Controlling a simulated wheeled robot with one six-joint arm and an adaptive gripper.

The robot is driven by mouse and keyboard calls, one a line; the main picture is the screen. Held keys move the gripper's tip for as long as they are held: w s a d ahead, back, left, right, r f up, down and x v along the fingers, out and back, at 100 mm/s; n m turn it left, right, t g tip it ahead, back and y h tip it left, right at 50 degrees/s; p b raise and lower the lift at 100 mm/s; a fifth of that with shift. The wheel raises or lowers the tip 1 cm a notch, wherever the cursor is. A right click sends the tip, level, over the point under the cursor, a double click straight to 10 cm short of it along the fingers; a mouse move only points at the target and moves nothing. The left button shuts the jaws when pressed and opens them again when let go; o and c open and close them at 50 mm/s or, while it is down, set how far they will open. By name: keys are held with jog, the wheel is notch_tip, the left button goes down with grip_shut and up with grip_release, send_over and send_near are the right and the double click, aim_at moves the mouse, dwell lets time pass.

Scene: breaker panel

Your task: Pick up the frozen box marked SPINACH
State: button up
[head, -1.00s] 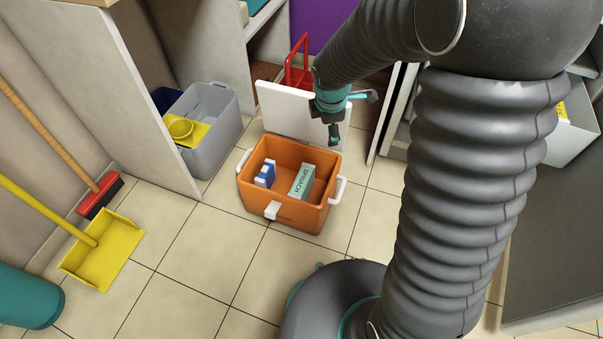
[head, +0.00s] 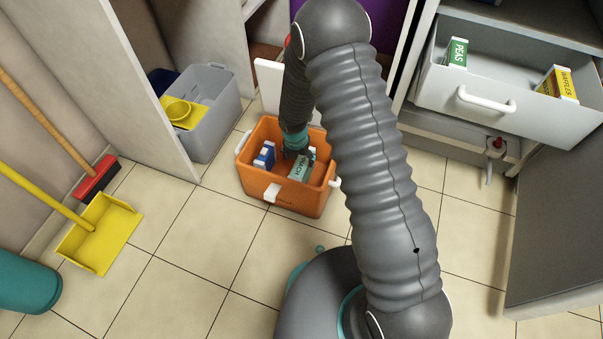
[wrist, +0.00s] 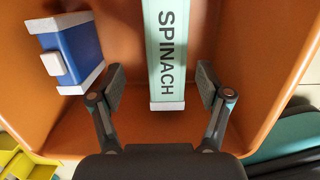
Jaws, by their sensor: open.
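The pale green box marked SPINACH (wrist: 167,55) lies in the orange cooler (wrist: 125,130). In the head view the SPINACH box (head: 300,169) is partly hidden by my gripper. My gripper (wrist: 161,90) is open, with one finger on each side of the box's near end; neither finger clearly touches it. In the head view my gripper (head: 298,153) reaches down into the orange cooler (head: 297,200). A blue and white pack (wrist: 72,52) lies in the cooler left of the box, and also shows in the head view (head: 264,155).
The cooler's white lid (head: 268,85) stands open behind. A grey bin (head: 208,120) is to the left. An open white drawer (head: 470,125) at right holds a PEAS box (head: 455,53) and a WAFFLES box (head: 557,85). A yellow dustpan (head: 98,235) lies on the floor at left.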

aim_at(300, 163)
jog(key=f, duration=0.4)
jog(key=shift+w+d+b, duration=0.15)
jog(key=shift+w+b, duration=0.1)
jog(key=shift+b, duration=0.15)
jog(key=f+b, duration=0.1)
jog(key=f, duration=0.1)
jog(key=d+f+b, duration=0.1)
jog(key=f, duration=0.1)
jog(key=shift+f, duration=0.15)
jog(key=shift+w+f, duration=0.15)
jog(key=shift+f, duration=0.3)
jog(key=shift+r, duration=0.1)
grip_shut()
